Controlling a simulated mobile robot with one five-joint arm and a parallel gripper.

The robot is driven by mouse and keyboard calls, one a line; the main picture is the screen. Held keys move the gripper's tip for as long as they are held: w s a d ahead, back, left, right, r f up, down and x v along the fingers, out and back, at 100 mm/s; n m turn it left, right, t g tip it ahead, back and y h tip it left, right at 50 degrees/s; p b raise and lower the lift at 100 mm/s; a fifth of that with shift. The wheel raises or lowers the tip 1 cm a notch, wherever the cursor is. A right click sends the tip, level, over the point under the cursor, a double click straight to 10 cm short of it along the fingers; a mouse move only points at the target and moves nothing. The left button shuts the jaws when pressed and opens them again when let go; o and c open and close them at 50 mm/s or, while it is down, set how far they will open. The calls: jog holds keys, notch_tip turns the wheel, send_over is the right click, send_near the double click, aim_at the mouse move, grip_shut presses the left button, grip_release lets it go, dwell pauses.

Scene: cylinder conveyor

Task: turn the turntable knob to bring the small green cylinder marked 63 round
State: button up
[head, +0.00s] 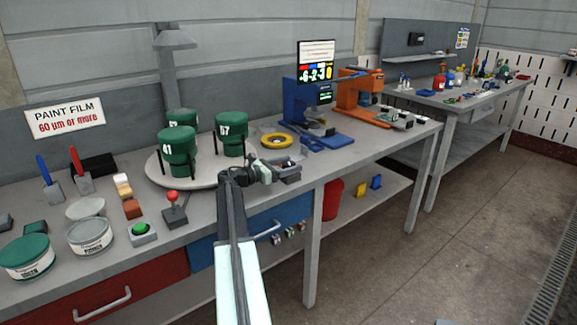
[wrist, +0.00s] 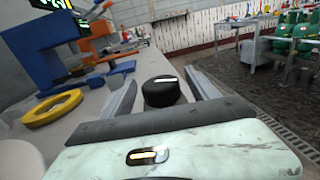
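The round pale turntable (head: 205,180) stands on the bench and carries green cylinders on dark stands. Cylinder 41 (head: 180,158) is at front left, cylinder 67 (head: 231,147) at right. A green cylinder (head: 183,116) behind 41 is partly hidden and its number is unclear. I cannot read 63 on any cylinder. My gripper (head: 245,174) is at the turntable's right front edge. In the wrist view, a black knob (wrist: 162,93) with a white line on top lies between my open fingers (wrist: 162,95), with gaps visible on both sides.
A yellow ring (head: 277,141), a blue press (head: 312,100) and an orange press (head: 358,95) stand to the right. A small grey tray (head: 288,172) is close right of my gripper. A red-knobbed joystick (head: 174,205) and paint tins (head: 90,238) are at front left.

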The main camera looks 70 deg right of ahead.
jog(key=shift+a, duration=0.1)
jog(key=v, duration=0.7)
jog(key=shift+w+a, duration=0.1)
jog(key=shift+w, duration=0.05)
